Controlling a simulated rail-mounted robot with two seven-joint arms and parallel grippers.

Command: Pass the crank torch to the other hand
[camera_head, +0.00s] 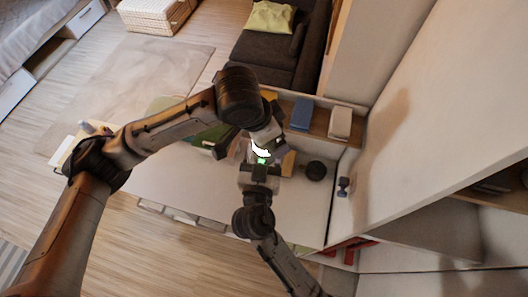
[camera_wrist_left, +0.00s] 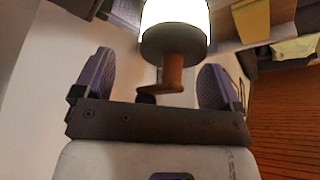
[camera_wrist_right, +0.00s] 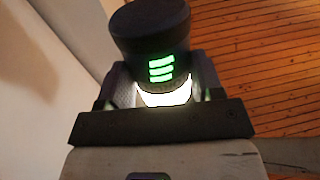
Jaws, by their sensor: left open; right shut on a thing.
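The crank torch (camera_head: 261,150) has a glowing white lamp, a dark body with green light bars, and a brown crank. It is held above the white desk between my two grippers. My right gripper (camera_head: 260,168) is shut on it; in the right wrist view the torch (camera_wrist_right: 152,38) has its glowing band between the fingers (camera_wrist_right: 165,82). My left gripper (camera_head: 266,142) is open close to the torch. In the left wrist view the crank (camera_wrist_left: 172,76) reaches between the open fingers (camera_wrist_left: 158,84), with gaps on both sides. The head view partly hides the torch.
The white desk (camera_head: 185,185) lies below. A dark round object (camera_head: 315,170) and a tan block (camera_head: 288,163) stand near the torch. A shelf behind holds a blue box (camera_head: 301,113) and a beige box (camera_head: 340,122). A wall (camera_head: 430,110) closes the right side.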

